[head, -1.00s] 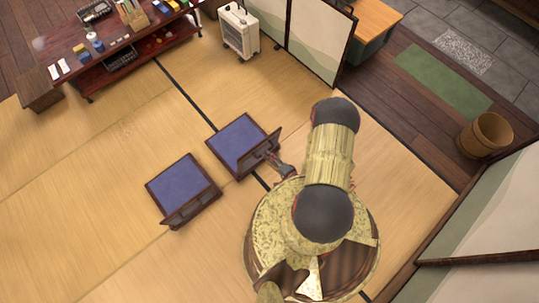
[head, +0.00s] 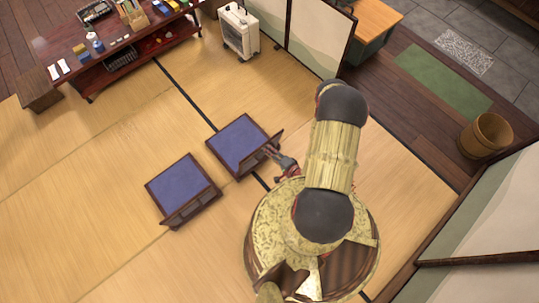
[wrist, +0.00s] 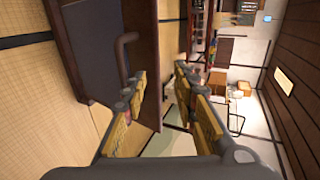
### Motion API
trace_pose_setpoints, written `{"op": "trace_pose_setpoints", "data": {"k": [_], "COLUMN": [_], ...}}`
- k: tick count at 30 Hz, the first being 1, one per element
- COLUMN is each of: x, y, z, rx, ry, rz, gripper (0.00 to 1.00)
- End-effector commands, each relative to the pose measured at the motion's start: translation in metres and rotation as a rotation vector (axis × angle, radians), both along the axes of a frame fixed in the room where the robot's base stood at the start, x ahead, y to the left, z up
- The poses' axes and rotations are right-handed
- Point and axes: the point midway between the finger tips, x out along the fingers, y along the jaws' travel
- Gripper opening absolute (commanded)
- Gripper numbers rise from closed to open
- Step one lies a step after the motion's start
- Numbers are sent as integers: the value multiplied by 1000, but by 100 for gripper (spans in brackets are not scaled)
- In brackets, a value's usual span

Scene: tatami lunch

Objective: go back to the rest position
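My gripper (head: 272,153) is beside the backrest of the right-hand floor chair (head: 238,143) in the head view. I cannot tell whether a finger touches the panel. My arm rises over my base and hides part of the floor.
A second blue-cushioned floor chair (head: 180,188) sits to the lower left. A low red-brown table (head: 120,55) with goods stands at upper left. A white heater (head: 239,30) and folding screen (head: 318,35) stand at the back. A wooden bucket (head: 485,135) is at right. Tatami at left is clear.

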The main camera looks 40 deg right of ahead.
Motion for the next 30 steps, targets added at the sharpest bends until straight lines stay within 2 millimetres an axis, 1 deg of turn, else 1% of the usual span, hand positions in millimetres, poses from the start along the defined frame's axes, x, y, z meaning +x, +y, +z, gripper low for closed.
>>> {"op": "trace_pose_setpoints", "data": {"k": [3,6,24,26,28,30], "x": [0,0,1,4,13,29], "y": [0,0,-1,-4,-12,-25], "z": [8,11,12,15,20,30], "rx": [0,0,-2,-13,-45,-102], "ry": [-1,-1,-1,3,17,40], "rz": [0,0,1,7,25,55], "gripper": [28,28,28,28,28,28]}}
